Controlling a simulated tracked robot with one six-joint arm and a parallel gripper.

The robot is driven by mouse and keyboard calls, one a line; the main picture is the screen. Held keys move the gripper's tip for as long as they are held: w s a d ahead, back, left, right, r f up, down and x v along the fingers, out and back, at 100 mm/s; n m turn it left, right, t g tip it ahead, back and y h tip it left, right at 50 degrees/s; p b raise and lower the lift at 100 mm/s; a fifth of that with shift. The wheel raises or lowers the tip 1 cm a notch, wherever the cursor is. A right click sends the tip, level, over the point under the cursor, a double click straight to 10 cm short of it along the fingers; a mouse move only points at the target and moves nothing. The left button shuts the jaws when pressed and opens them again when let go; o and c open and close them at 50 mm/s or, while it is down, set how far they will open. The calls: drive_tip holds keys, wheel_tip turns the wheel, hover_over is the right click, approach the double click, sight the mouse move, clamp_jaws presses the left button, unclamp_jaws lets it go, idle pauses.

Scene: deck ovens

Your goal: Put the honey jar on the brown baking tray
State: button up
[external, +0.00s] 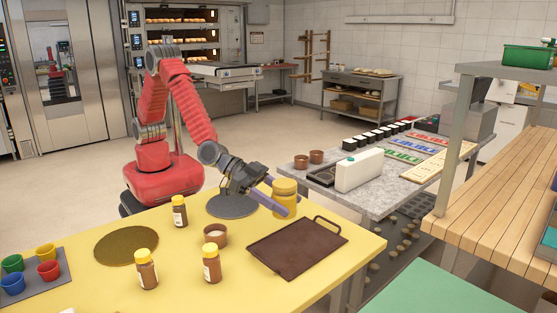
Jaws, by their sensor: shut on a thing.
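The honey jar (287,188) is golden with a yellow lid and stands upright near the far edge of the yellow table. My gripper (284,206) reaches it from the left and is shut on it, with one bluish finger across its front. I cannot tell whether the jar's base touches the table. The brown baking tray (297,248) lies flat on the table just in front of the jar, its handle toward the back right. The tray is empty.
Brown bottles with yellow caps (147,271) stand left of the tray, with a small pale-filled bowl (215,236). A grey round mat (231,207) lies below my wrist. A golden round mat (126,246) and coloured cups (46,252) are further left. A grey counter (385,198) stands behind right.

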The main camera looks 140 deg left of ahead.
drive_tip(key=shift+w+r, duration=0.1)
drive_tip(key=shift+r, duration=0.05)
hover_over(284, 244)
drive_tip(key=shift+f, duration=3.15)
drive_tip(key=shift+f, duration=0.1)
drive_tip(key=shift+f, duration=1.75)
drive_tip(key=o, duration=1.4)
drive_tip(key=shift+f, duration=0.15)
